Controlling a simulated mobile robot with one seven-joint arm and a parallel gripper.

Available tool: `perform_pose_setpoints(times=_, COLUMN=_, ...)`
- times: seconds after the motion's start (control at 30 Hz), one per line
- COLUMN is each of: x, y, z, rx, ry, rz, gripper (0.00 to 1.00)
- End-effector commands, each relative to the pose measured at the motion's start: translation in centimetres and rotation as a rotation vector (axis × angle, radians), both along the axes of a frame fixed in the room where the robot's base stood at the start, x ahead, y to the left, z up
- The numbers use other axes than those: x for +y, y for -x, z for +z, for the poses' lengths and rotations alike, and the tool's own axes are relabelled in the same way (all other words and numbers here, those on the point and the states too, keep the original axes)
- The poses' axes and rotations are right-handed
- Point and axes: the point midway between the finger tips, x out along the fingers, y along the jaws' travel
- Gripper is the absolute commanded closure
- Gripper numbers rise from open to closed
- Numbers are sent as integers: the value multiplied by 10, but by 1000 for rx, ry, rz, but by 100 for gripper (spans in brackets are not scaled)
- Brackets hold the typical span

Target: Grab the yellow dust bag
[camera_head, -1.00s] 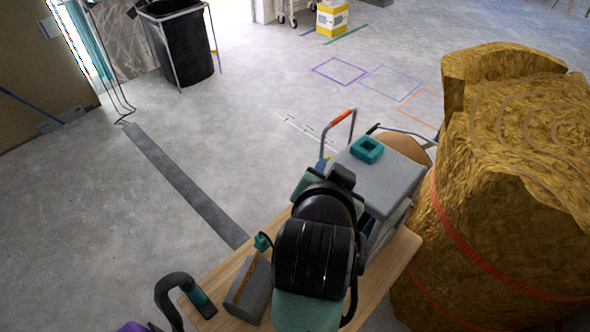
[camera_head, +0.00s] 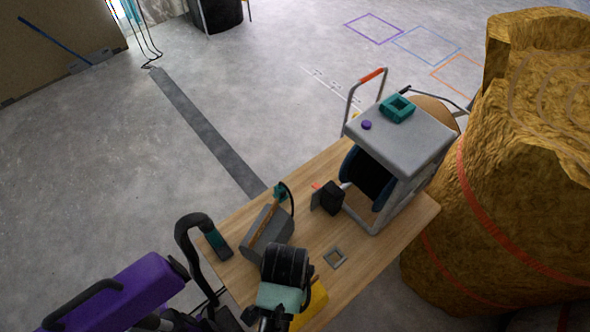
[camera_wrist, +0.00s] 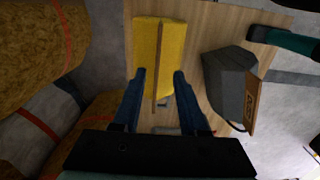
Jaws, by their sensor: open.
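The yellow dust bag (camera_wrist: 172,50) lies flat on the wooden table in the wrist view, with a thin brown strip running lengthwise down its middle. In the head view the bag (camera_head: 314,301) shows only in part at the table's lower edge, behind my arm. My gripper (camera_wrist: 160,74) is open and empty. Its two dark blue fingers reach over the near part of the bag, one on each side of the strip. I cannot tell how high the fingertips are above it. In the head view the fingers are hidden by my wrist.
The wooden table (camera_head: 312,238) also holds a grey box-shaped tool (camera_head: 268,233), a small square frame (camera_head: 335,258) and a grey-topped reel stand (camera_head: 404,136). A large strapped brown bale (camera_head: 500,190) stands close at the right. A purple machine (camera_head: 128,290) is at lower left.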

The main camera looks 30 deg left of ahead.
Motion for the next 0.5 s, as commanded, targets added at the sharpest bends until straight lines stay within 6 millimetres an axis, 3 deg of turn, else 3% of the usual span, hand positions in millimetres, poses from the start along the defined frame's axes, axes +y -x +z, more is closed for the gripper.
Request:
perform_pose_setpoints(times=0.33, x=-8, y=-7, z=-44, rx=2, ry=0, rz=1, gripper=57)
perform_pose_setpoints(times=0.5, x=-8, y=-7, z=-53, rx=-1, ry=-1, rz=1, gripper=57)
